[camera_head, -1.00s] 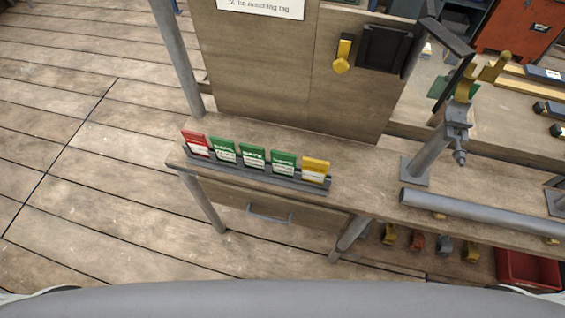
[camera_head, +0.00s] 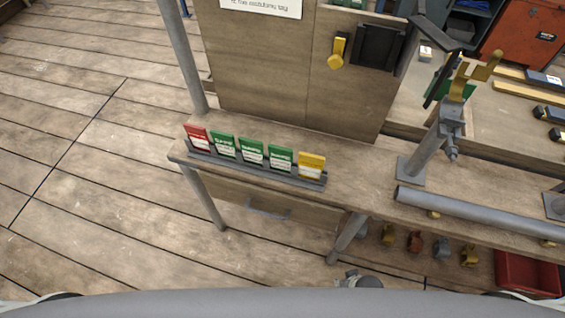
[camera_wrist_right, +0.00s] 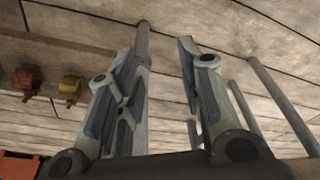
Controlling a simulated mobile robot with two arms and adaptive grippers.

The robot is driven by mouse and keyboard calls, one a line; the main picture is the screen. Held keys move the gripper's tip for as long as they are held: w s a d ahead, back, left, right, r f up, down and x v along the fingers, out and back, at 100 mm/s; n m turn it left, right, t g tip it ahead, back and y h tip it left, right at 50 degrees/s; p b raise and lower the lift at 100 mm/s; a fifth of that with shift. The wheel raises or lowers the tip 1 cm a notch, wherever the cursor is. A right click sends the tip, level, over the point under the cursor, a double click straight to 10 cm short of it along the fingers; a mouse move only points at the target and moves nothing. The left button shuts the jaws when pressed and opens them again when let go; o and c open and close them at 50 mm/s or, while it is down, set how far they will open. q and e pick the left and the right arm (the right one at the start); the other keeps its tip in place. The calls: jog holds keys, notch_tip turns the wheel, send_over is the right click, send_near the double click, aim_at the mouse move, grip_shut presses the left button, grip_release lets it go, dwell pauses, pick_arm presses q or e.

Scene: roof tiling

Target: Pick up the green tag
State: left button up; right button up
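Three green tags, at the left (camera_head: 223,145), middle (camera_head: 251,152) and right (camera_head: 280,158), stand upright in a dark grey rack (camera_head: 255,172) on the near left part of the wooden bench. A red tag (camera_head: 198,138) stands left of them and a yellow tag (camera_head: 312,165) right of them. In the right wrist view my right gripper (camera_wrist_right: 162,70) is open, with nothing between its fingers and the plank floor beyond. A small grey part at the bottom of the head view looks like my right gripper, below the bench front and apart from the tags. My left gripper is out of view.
The bench (camera_head: 350,185) has a drawer handle (camera_head: 268,213) and legs below the rack. A wooden panel (camera_head: 290,75) rises behind the tags. A grey stand (camera_head: 428,150) and a long pipe (camera_head: 470,212) are at right. A red bin (camera_head: 525,272) sits lower right.

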jog(key=w+a+r+t+y, duration=0.1)
jog(key=w+a+r, duration=0.3)
jog(key=w+r, duration=0.75)
notch_tip(320, 180, up, 32)
jog(key=n+g+y, duration=0.1)
jog(key=n+y, duration=0.3)
jog(key=n, duration=0.8)
send_over(283, 148)
jog(key=s+d, duration=0.2)
jog(key=d, duration=0.3)
jog(key=shift+w+a+f, duration=0.1)
jog(key=shift+w+f, duration=0.1)
jog(key=x, duration=0.5)
jog(key=shift+a+p, duration=0.15)
jog(key=shift+p, duration=0.15)
jog(key=p+x, duration=0.1)
jog(key=x, duration=0.3)
jog(key=shift+a, duration=0.3)
jog(key=shift+a+f+p, duration=0.25)
jog(key=shift+f+p, duration=0.05)
jog(key=shift+f, duration=0.2)
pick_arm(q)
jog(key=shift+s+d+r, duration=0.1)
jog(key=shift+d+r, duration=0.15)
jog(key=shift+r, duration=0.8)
